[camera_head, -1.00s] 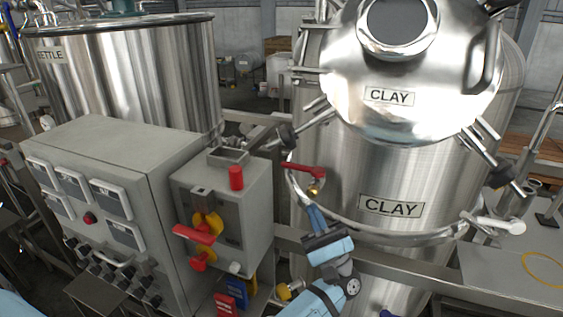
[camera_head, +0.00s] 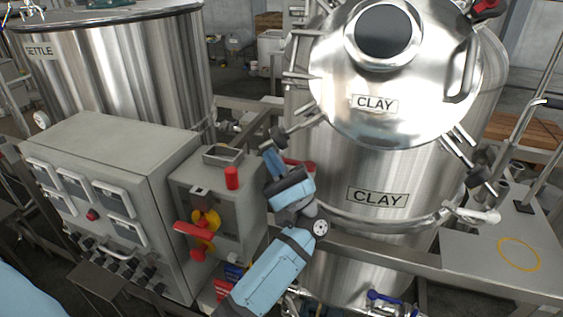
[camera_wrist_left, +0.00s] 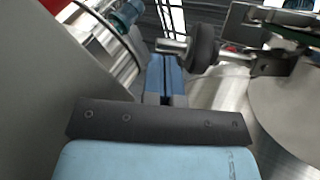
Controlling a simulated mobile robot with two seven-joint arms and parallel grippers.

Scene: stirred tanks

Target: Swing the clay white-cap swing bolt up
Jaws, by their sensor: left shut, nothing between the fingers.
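The clay tank (camera_head: 330,170) stands at the right with its steel lid (camera_head: 345,115) tilted up. A white-capped rod (camera_head: 475,215), which looks like the white-cap swing bolt, points outward at the right end of the tank's rim band. My left gripper (camera_head: 270,158) is on the opposite, left side of the tank, shut and empty. Its blue fingers (camera_wrist_left: 165,75) show beside a dark round knob (camera_wrist_left: 204,46) on a rod in the left wrist view. I cannot tell whether they touch. My right gripper is not in view.
A grey control box (camera_head: 230,215) with a red button (camera_head: 232,177) and a red-yellow switch is left of my gripper. A red lever (camera_head: 302,165) is partly hidden behind the gripper. Another dark-knobbed rod (camera_head: 474,178) hangs at the lid's lower right. A steel table (camera_head: 470,262) is at right.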

